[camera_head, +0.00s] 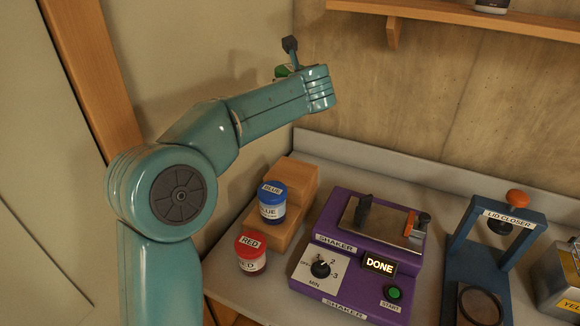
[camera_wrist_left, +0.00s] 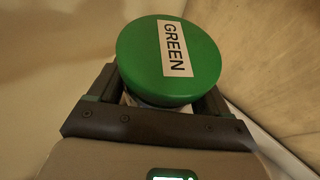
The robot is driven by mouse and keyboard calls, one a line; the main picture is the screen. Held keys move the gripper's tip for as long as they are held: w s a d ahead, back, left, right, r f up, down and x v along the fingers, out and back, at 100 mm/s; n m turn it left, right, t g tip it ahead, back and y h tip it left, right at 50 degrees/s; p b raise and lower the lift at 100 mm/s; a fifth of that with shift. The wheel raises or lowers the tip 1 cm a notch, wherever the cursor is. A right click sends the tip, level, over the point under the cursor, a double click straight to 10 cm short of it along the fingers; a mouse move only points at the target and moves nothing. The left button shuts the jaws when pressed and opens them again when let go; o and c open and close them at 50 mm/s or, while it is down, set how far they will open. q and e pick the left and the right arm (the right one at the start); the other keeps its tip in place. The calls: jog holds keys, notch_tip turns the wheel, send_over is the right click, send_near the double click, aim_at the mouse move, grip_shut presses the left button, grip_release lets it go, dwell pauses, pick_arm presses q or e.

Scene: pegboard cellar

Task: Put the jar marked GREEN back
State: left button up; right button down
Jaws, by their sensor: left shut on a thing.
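The jar marked GREEN (camera_wrist_left: 140,62) has a round green lid with a white label and fills the middle of the left wrist view. My left gripper (camera_head: 289,60) is shut on it, one finger on each side. In the head view only a bit of the green jar (camera_head: 282,72) shows, behind my left wrist, raised above the bench. A stepped wooden block (camera_head: 297,174) stands below on the bench. The blue jar (camera_head: 271,204) stands on a step, and the red jar (camera_head: 251,255) stands lower at the front left. My right gripper is not in view.
A purple shaker (camera_head: 340,222) with a lit DONE display stands right of the block. A blue lid closer (camera_head: 455,248) and a grey container (camera_head: 556,285) with a yellow label are further right. A wooden shelf (camera_head: 460,14) runs along the wall above.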

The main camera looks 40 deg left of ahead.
pick_arm(q)
jog(key=shift+f+b, duration=1.8)
jog(key=shift+f, duration=7.9)
jog(key=shift+d+r, duration=0.1)
